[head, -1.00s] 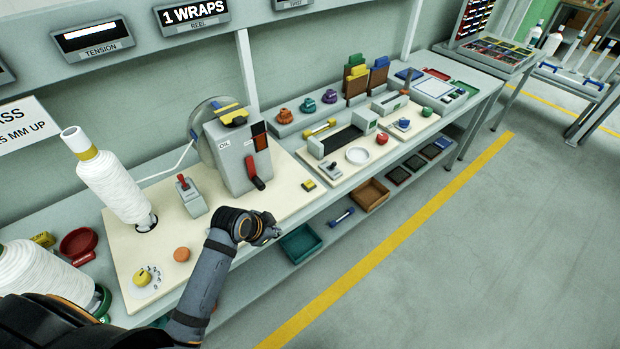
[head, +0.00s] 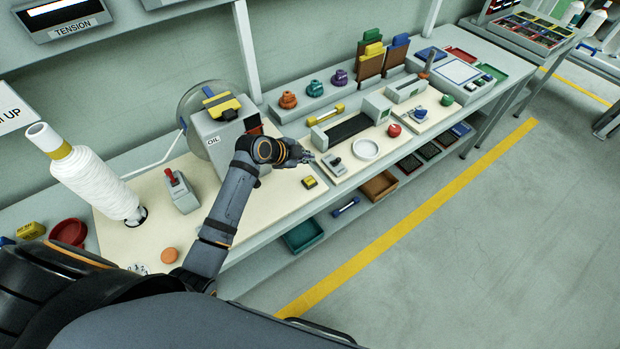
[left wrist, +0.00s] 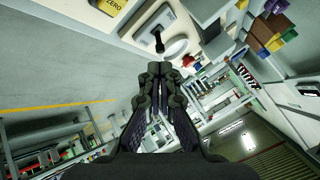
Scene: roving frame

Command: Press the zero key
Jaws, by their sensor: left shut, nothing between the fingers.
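The zero key (head: 309,182) is a small yellow-topped block near the front edge of the cream board. In the left wrist view the yellow key (left wrist: 108,10), marked ZERO, is partly cut off at the top edge. My left gripper (head: 308,157) is shut and empty, above the bench just behind the key in the head view, apart from it. In the left wrist view its closed fingertips (left wrist: 158,70) point toward a small grey lever unit, with the key up and to the left. My right gripper is not in view.
The grey lever unit (head: 334,164) and a white round dish (head: 366,149) are right of the key. The OIL machine (head: 215,130) stands behind my left forearm. A red knob (head: 394,130) is farther right. The floor in front is clear.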

